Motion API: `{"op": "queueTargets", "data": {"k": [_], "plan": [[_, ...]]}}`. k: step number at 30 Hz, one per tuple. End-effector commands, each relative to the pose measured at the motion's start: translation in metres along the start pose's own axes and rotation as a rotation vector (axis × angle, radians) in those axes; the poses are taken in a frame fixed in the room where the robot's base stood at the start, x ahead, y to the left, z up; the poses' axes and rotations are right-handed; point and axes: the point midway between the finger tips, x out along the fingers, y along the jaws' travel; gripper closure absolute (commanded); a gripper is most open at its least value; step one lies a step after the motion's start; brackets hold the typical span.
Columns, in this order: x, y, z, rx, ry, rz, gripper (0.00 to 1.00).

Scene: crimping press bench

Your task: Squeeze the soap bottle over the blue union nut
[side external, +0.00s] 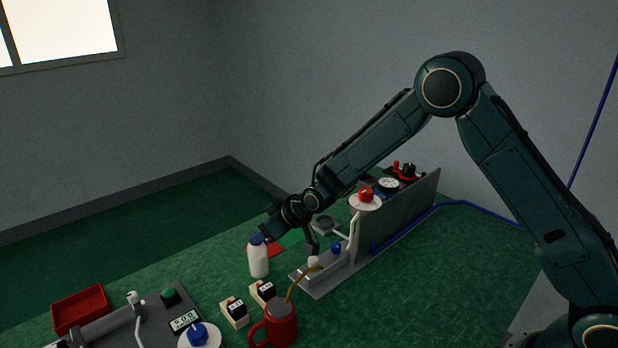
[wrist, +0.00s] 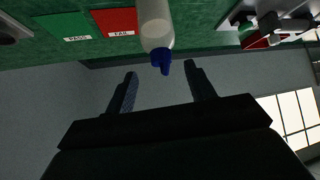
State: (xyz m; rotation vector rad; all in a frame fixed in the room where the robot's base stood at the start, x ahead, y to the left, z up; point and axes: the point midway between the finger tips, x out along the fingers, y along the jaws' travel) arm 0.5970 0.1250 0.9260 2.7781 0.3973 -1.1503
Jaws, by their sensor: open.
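The soap bottle (side external: 258,262) is white with a blue cap and stands upright on the green bench. In the wrist view the bottle (wrist: 156,22) shows with its blue cap pointing towards the gap between my fingers. My gripper (side external: 287,243) is open beside the bottle's top; in the wrist view the two fingers (wrist: 162,82) are apart with nothing between them. A small blue piece (side external: 336,248) sits on the grey stepped fixture, and a larger blue piece (side external: 197,332) is on a white disc at the front. I cannot tell which is the union nut.
A red mug (side external: 275,328) stands near the front, with two small labelled blocks (side external: 235,313) left of it. A red tray (side external: 81,309) and grey press (side external: 160,318) are at the left. Pass (wrist: 65,28) and fail (wrist: 116,21) cards lie by the bottle.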

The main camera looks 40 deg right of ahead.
Motion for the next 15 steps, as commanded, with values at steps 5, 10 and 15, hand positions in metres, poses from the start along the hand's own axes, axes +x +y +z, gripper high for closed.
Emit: {"op": "queueTargets", "data": {"k": [5, 10, 15], "plan": [[0.007, -0.001, 0.001, 0.0, -0.001, 0.0, 0.46], [0.021, -0.002, 0.002, 0.0, -0.001, 0.0, 0.46], [0.039, -0.003, 0.002, 0.0, -0.001, 0.0, 0.46]]}}
